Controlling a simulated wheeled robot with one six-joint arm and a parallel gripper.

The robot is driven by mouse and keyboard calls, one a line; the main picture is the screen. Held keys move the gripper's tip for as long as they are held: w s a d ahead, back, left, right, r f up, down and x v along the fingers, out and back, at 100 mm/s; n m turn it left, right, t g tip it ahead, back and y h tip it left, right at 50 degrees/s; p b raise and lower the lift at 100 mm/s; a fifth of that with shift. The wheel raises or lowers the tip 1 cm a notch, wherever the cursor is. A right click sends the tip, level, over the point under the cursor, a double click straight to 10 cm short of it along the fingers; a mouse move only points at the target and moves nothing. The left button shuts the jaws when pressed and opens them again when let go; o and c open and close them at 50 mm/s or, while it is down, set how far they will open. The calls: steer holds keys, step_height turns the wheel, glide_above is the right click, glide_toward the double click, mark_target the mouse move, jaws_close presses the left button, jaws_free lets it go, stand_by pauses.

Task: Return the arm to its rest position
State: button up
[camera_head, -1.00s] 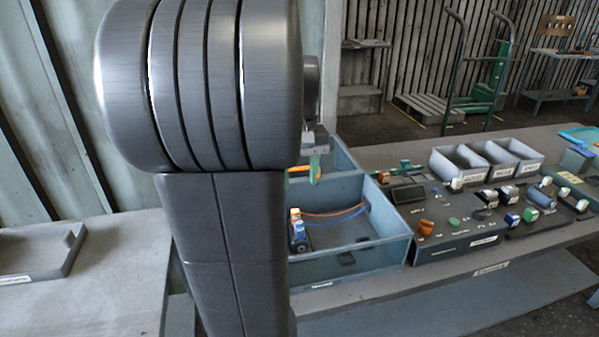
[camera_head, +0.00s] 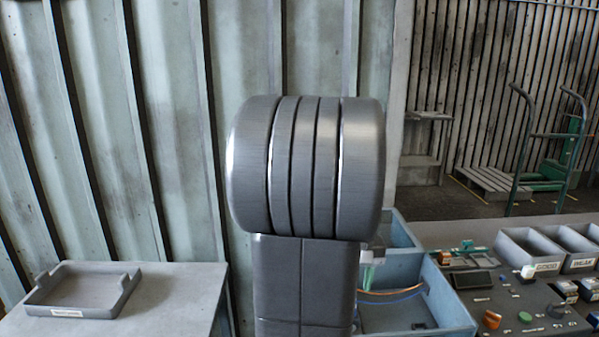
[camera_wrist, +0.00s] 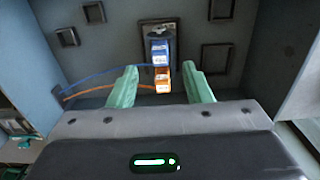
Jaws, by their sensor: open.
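My arm stands in the middle of the head view and hides part of the blue-grey housing (camera_head: 445,300) behind it. Green fingers of my gripper (camera_head: 367,268) show just right of my arm, over the housing. In the wrist view my gripper (camera_wrist: 160,86) is open, with its two green fingers apart. A blue and orange connector block (camera_wrist: 160,60) sits in front of the housing's inner wall, in line with the gap between the fingers. Blue and orange wires (camera_wrist: 100,78) run left from it. The block is hidden in the head view.
A grey labelled tray (camera_head: 80,290) sits on a bench (camera_head: 175,300) at left. A green hand trolley (camera_head: 545,165) stands behind. A corrugated wall (camera_head: 170,120) rises behind my arm.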

step_height(320, 180, down, 5)
steer(key=shift+r, duration=0.3)
stand_by(0.4)
